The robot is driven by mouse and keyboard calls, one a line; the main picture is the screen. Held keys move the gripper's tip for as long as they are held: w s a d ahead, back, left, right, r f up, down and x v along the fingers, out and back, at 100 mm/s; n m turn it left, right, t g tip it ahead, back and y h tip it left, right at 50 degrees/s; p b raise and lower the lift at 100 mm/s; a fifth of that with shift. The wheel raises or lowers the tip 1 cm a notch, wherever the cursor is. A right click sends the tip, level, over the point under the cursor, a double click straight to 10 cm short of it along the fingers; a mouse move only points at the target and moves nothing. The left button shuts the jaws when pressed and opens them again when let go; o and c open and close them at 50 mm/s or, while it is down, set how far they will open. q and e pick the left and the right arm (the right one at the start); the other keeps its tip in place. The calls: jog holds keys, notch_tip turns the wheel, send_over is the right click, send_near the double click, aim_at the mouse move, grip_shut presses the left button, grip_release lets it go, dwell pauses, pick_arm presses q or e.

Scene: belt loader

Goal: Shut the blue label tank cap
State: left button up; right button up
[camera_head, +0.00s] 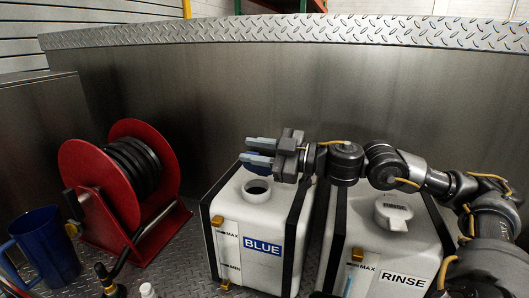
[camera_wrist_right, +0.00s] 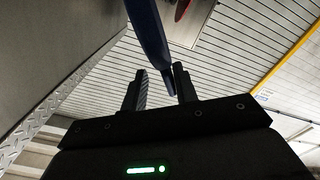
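The tank with the BLUE label (camera_head: 262,245) stands in the centre of the head view, white with black side straps. Its round filler opening (camera_head: 257,187) is uncovered. My right gripper (camera_head: 260,151) is just above and behind that opening, fingers pointing left. A blue piece, seemingly the raised cap (camera_head: 257,165), shows by the fingers, partly hidden. In the right wrist view a dark blue edge (camera_wrist_right: 150,35) reaches down between the fingertips (camera_wrist_right: 160,80). The fingers are apart, with a gap at least on the left; I cannot tell whether the right finger touches it. My left gripper is not in view.
The RINSE tank (camera_head: 385,255) stands close on the right, its white cap (camera_head: 393,211) on, my right arm passing above. A red hose reel (camera_head: 125,185) and a blue jug (camera_head: 48,247) are on the left. A metal wall (camera_head: 230,95) rises behind.

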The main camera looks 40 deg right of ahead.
jog(key=shift+s+d+f+b, duration=0.3)
jog(key=shift+s+d+b, duration=0.1)
jog(key=shift+b, duration=0.2)
jog(key=b+v, duration=0.8)
jog(key=v, duration=0.1)
jog(key=shift+s+r, duration=0.35)
jog(key=shift+s, duration=0.05)
jog(key=shift+p+x, duration=4.5)
jog(key=shift+x, duration=0.7)
jog(key=shift+w+f, duration=0.1)
jog(key=shift+f, duration=0.05)
